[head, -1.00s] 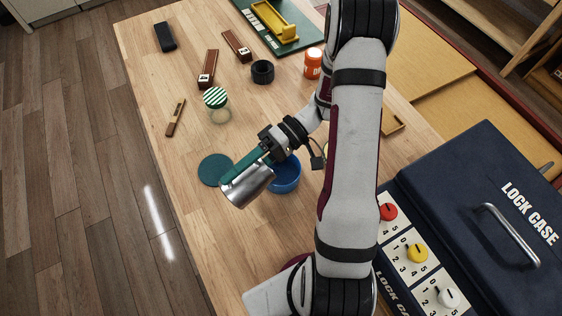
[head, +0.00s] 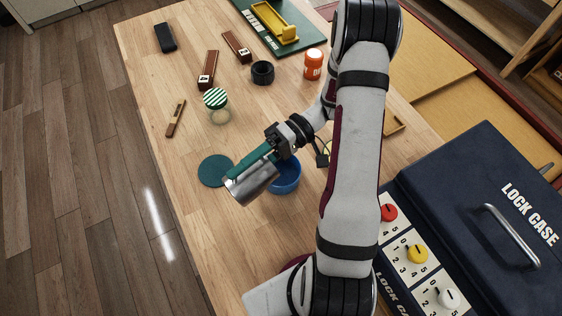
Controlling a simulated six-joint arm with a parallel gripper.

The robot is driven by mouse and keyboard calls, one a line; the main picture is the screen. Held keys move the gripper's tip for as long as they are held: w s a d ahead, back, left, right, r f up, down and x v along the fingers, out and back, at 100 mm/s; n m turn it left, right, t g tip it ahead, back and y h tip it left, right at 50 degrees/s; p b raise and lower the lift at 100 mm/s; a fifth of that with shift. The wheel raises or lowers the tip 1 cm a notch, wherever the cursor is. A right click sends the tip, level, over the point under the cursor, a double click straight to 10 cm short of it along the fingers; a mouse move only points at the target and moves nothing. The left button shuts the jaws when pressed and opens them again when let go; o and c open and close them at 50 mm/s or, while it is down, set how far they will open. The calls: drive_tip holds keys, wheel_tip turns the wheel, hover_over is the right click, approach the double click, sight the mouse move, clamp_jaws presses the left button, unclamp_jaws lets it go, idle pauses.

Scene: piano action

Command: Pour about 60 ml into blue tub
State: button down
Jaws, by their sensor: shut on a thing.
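A metal cup (head: 249,185) is held by my gripper (head: 262,160), whose green fingers are shut on it. The cup is tilted, with its wide end toward the lower left. The blue tub (head: 286,178) stands on the wooden table just right of the cup, partly hidden behind the cup and gripper. The cup is beside and partly over the tub's left side in the picture. I cannot see any liquid, in the cup or in the tub.
A dark green round mat (head: 215,170) lies left of the cup. A jar with a striped lid (head: 216,104), a wooden piece (head: 176,118), a black ring (head: 262,72) and an orange jar (head: 313,64) stand farther back. A lock case (head: 480,210) is at right.

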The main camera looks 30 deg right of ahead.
sight(230, 189)
drive_tip(key=a+h, duration=0.1)
drive_tip(key=a+f+h, duration=0.2)
drive_tip(key=shift+s+a+f, duration=0.1)
drive_tip(key=shift+s+a, duration=0.1)
drive_tip(key=shift+s, duration=0.15)
drive_tip(key=shift+a+t+h, duration=0.25)
drive_tip(key=shift+t+h, duration=0.05)
drive_tip(key=shift+h, duration=0.4)
drive_tip(key=shift+a+f+h, duration=0.15)
drive_tip(key=shift+f+h, duration=0.35)
drive_tip(key=shift+f, duration=0.05)
drive_tip(key=shift+a+f+h, duration=0.15)
drive_tip(key=shift+f+h, duration=0.35)
drive_tip(key=shift+f, duration=0.05)
drive_tip(key=shift+s+a, duration=0.1)
